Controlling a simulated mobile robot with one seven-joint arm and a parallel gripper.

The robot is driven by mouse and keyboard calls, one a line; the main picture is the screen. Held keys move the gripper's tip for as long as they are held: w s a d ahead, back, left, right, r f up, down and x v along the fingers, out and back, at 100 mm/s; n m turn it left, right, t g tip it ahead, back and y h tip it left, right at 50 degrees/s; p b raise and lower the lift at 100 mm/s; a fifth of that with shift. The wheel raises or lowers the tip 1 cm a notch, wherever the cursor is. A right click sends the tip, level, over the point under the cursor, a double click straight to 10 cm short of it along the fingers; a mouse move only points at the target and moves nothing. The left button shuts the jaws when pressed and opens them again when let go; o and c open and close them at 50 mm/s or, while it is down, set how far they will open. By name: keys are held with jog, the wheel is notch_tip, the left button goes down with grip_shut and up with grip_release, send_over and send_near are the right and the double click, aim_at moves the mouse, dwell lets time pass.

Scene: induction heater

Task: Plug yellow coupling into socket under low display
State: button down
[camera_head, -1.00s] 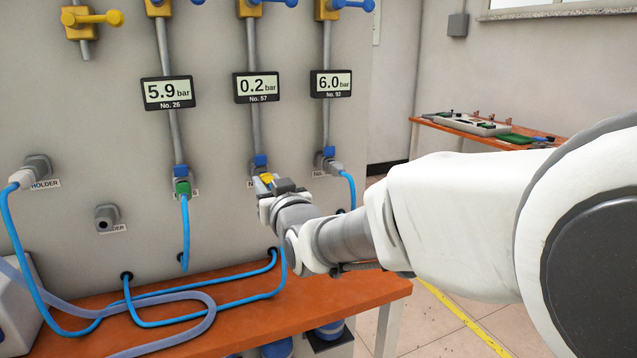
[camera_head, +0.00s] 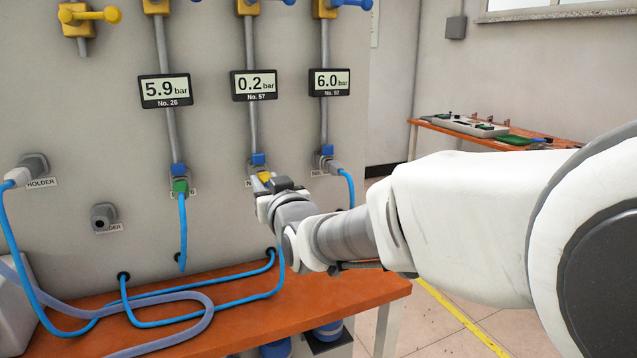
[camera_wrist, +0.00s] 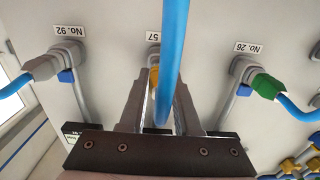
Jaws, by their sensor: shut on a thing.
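The low display (camera_head: 254,85) reads 0.2 bar and is labelled No. 57. Its socket has a blue top (camera_head: 258,160) and sits below it at the end of a grey pipe. My gripper (camera_head: 265,183) is right at this socket, shut on the yellow coupling (camera_head: 264,177). In the wrist view the yellow coupling (camera_wrist: 154,80) lies between my fingers, in line with the socket (camera_wrist: 153,54) under the 57 label. A blue hose (camera_wrist: 170,60) runs from it across the view and hides part of it. I cannot tell whether the coupling is fully seated.
A green coupling (camera_head: 180,186) is in the No. 26 socket on the left. A grey coupling (camera_head: 334,167) is in the No. 92 socket close on the right. Blue hoses (camera_head: 200,315) lie on the orange bench (camera_head: 340,292) below. An empty holder (camera_head: 104,217) is at left.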

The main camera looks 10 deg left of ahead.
jog(key=shift+w+a, duration=0.3)
jog(key=shift+w, duration=0.3)
dwell(0.6)
jog(key=c, duration=0.5)
grip_release()
jog(key=shift+c, duration=0.2)
jog(key=p+v, duration=0.3)
jog(key=v, duration=1.4)
jog(key=s+d+f+m+g+h, duration=0.1)
jog(key=d+f+m+g+h, duration=0.15)
jog(key=d, duration=0.45)
jog(key=s+d+f+m+g+h, duration=0.1)
jog(key=s+d+f+h, duration=0.2)
jog(key=d, duration=0.4)
jog(key=s+d+f+m+g+h, duration=0.35)
jog(key=s+d+g, duration=0.25)
jog(key=s+d, duration=0.4)
notch_tip(320, 180, up, 23)
jog(key=s+p, duration=0.1)
jog(key=p, duration=2.2)
jog(key=shift+f+n+h, duration=0.15)
jog(key=shift+n+h, duration=0.15)
